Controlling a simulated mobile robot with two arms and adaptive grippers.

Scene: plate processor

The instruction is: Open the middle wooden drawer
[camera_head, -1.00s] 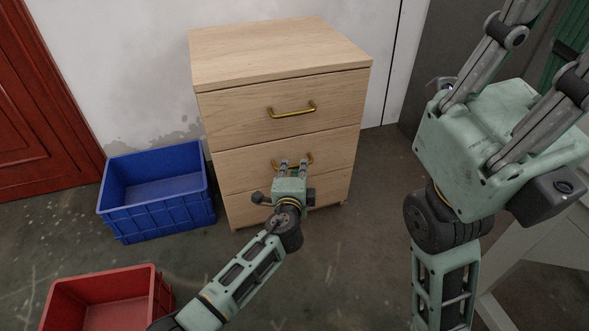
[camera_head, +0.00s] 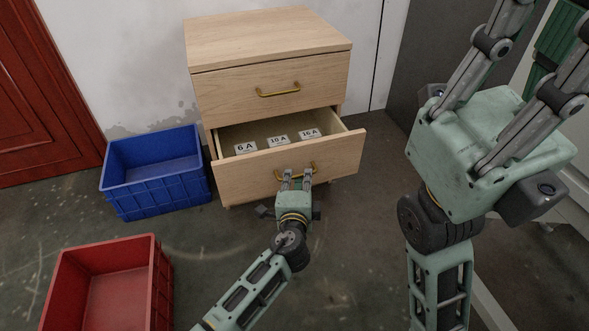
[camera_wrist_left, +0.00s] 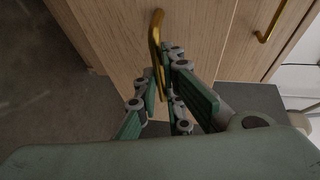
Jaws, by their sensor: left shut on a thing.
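The wooden cabinet (camera_head: 270,38) stands against the wall. Its middle drawer (camera_head: 236,178) is pulled out, and white tiles (camera_head: 278,140) marked 6 A, 10 A and 16 A show inside. My left gripper (camera_head: 297,174) is shut on the middle drawer's brass handle (camera_head: 279,178). In the left wrist view, the handle (camera_wrist_left: 156,35) runs between the fingers. My right gripper (camera_head: 490,135) is raised at the right, away from the cabinet; its fingertips are out of frame.
The top drawer (camera_head: 230,98) is closed. A blue crate (camera_head: 155,195) stands on the floor left of the cabinet, and a red crate (camera_head: 160,285) is nearer in front.

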